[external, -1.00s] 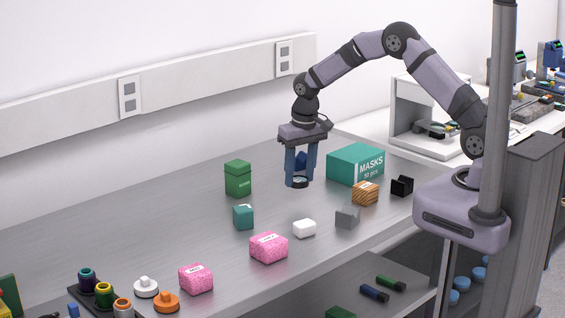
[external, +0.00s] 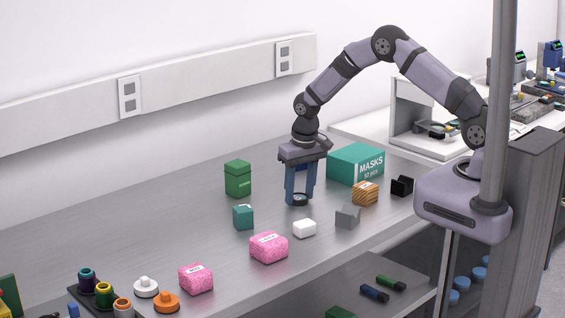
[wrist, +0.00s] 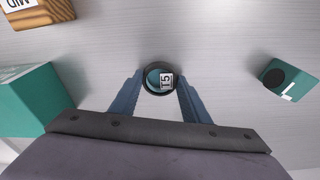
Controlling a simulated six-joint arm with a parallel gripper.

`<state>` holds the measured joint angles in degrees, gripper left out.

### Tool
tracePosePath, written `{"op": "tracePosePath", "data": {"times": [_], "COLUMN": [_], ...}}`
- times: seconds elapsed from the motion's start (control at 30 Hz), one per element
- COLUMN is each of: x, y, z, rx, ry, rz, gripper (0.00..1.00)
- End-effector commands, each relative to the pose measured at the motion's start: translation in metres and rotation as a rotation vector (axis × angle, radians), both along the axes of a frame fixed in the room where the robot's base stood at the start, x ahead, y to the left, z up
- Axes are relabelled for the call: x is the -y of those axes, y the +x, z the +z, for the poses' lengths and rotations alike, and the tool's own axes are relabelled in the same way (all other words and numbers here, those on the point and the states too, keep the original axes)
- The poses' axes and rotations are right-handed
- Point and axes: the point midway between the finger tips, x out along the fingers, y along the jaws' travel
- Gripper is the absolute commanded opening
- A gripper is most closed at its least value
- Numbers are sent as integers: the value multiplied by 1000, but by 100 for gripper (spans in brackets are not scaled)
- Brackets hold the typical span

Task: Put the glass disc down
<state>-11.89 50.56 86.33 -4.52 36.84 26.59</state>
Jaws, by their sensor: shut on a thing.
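The glass disc (wrist: 154,76) is a small round piece with a dark rim and a white label reading "T5". My gripper (wrist: 158,88) is shut on it, with one blue finger on each side in the wrist view. In the external view my gripper (external: 299,200) points straight down and the dark-rimmed disc (external: 300,199) sits between its fingertips, low over the grey bench (external: 200,240). I cannot tell whether the disc touches the bench top.
A teal masks box (external: 355,164) and a wooden block (external: 365,193) stand to the right. A green canister (external: 238,179) and a teal block (external: 243,217) stand to the left. A white block (external: 304,228), a grey block (external: 347,216) and a pink block (external: 268,247) lie nearer the front.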

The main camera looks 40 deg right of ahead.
Motion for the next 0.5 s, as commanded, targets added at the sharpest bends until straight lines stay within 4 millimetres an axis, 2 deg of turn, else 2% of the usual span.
{"op": "tracePosePath", "data": {"times": [0.17,0.2,0.23,0.5], "x": [0,0,0,0], "y": [0,0,0,0], "z": [-5,-4,-4,-4], "rx": [0,0,0,0], "ry": [0,0,0,0], "rz": [0,0,0,0], "gripper": [19,52,59,61]}}
